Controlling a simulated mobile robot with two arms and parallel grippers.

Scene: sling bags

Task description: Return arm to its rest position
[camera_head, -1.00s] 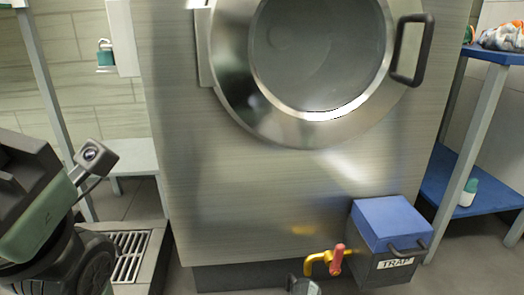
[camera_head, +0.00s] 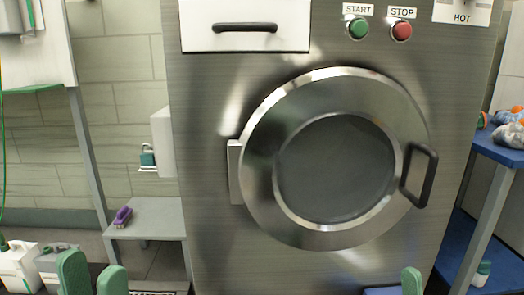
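My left gripper (camera_head: 93,276) shows at the bottom left as two green fingertips with a narrow gap between them. Nothing shows between these fingertips, and the rest of the gripper is below the frame. A single green fingertip of my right gripper (camera_head: 411,281) shows at the bottom right, in front of the machine. Its other finger is not visible, so its opening cannot be told. Both grippers are low in the view, apart from the machine's round door (camera_head: 336,165), which looks shut.
The steel machine (camera_head: 210,150) fills the middle, with a black door handle (camera_head: 418,176), a drawer (camera_head: 245,38), and START (camera_head: 359,27) and STOP (camera_head: 402,30) buttons. A grey bench (camera_head: 155,220) holds a purple brush (camera_head: 122,217). A blue shelf (camera_head: 490,147) stands at right.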

